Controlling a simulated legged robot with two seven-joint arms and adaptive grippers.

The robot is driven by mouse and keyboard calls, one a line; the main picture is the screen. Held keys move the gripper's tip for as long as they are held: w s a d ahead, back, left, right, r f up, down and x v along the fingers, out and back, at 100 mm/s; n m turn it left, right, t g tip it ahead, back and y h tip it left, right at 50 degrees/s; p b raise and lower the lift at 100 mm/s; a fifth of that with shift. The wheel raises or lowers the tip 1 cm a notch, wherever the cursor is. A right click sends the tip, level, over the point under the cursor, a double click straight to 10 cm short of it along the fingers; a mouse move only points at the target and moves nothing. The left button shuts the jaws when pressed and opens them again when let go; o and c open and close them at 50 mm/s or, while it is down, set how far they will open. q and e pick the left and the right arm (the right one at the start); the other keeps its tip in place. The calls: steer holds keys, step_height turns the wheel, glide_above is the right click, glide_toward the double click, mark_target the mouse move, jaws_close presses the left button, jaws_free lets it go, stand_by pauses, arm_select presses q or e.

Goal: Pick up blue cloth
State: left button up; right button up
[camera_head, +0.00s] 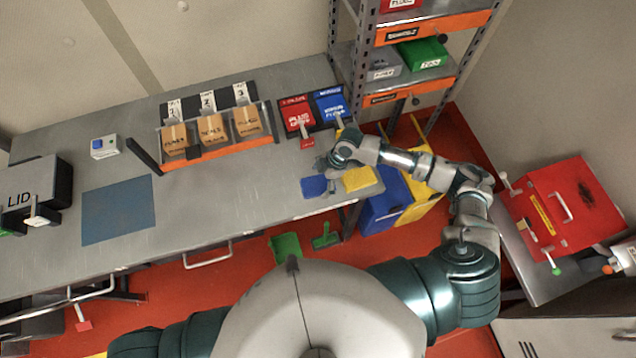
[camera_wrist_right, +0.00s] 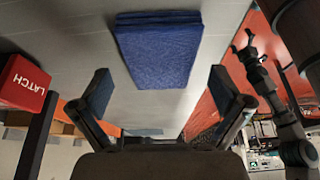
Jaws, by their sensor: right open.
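The blue cloth (camera_head: 314,186) lies folded flat on the grey workbench near its right front end, left of a yellow cloth (camera_head: 358,179). In the right wrist view the blue cloth (camera_wrist_right: 158,50) is ahead of my right gripper (camera_wrist_right: 160,92), roughly centred between the two fingers. My right gripper is open and empty, and it also shows in the head view (camera_head: 324,163), just behind the cloth. I cannot tell its exact height over the bench. My left gripper does not show in the head view.
Red and blue bins (camera_head: 297,115) stand behind the cloths. A rack of labelled boxes (camera_head: 211,132) is to their left. A blue mat (camera_head: 118,209) and a LID case (camera_head: 36,195) are on the bench's left. A red box (camera_head: 560,208) stands at right. The bench left of the cloth is clear.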

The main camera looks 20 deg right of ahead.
steer(key=shift+a+f, duration=0.3)
steer(key=shift+f, duration=0.3)
steer(key=shift+d, duration=0.1)
steer(key=c, duration=1.2)
steer(key=shift+r, duration=0.5)
steer(key=shift+s+r+b, duration=0.25)
steer(key=shift+s+r, duration=0.05)
steer(key=shift+r, duration=0.35)
steer(key=shift+s+r+b, duration=0.2)
steer(key=shift+s+r, duration=0.05)
steer(key=shift+r, duration=0.35)
steer(key=s+a, duration=0.2)
steer(key=s, duration=0.5)
steer(key=s+a+r+b, duration=0.1)
steer(key=s+a, duration=0.1)
steer(key=s, duration=0.5)
steer(key=shift+s+r, duration=0.2)
steer(key=shift+r, duration=0.1)
